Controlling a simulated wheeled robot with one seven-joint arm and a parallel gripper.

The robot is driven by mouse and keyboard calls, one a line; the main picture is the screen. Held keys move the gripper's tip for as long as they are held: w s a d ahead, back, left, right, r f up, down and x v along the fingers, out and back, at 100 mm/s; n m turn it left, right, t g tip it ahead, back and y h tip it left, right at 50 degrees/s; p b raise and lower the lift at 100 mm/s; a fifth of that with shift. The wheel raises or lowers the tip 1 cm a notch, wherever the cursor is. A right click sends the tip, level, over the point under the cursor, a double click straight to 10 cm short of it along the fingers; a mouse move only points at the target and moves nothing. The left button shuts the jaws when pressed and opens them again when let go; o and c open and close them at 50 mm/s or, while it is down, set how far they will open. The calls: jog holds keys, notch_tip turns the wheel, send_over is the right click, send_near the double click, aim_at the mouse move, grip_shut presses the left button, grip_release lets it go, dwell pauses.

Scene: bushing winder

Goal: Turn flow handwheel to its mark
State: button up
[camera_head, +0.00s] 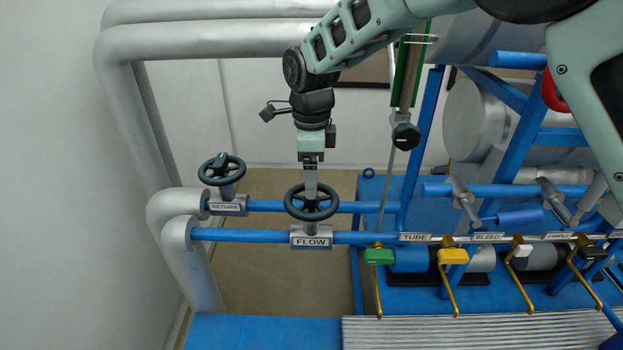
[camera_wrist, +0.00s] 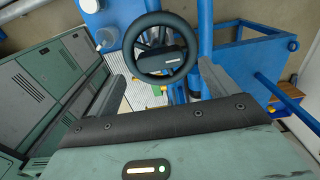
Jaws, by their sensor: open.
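The dark green flow handwheel (camera_head: 311,213) stands on a blue pipe above a plate marked FLOW (camera_head: 311,242). My gripper (camera_head: 310,186) points down at it from above, its fingertips at the wheel's far side in the head view. In the wrist view the wheel's ring (camera_wrist: 160,78) shows between the two spread fingers of my gripper (camera_wrist: 160,66). The gripper is open, with gaps showing on both sides of the ring. Whether a finger touches the wheel I cannot tell. I cannot make out a mark on the wheel.
A second handwheel (camera_head: 221,170), above a RETURN plate (camera_head: 227,206), stands to the left on a parallel blue pipe. Thick grey pipes (camera_head: 200,40) run behind and left.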

jog(key=shift+f+p, duration=0.35)
jog(key=shift+f, duration=1.55)
jog(key=c, duration=1)
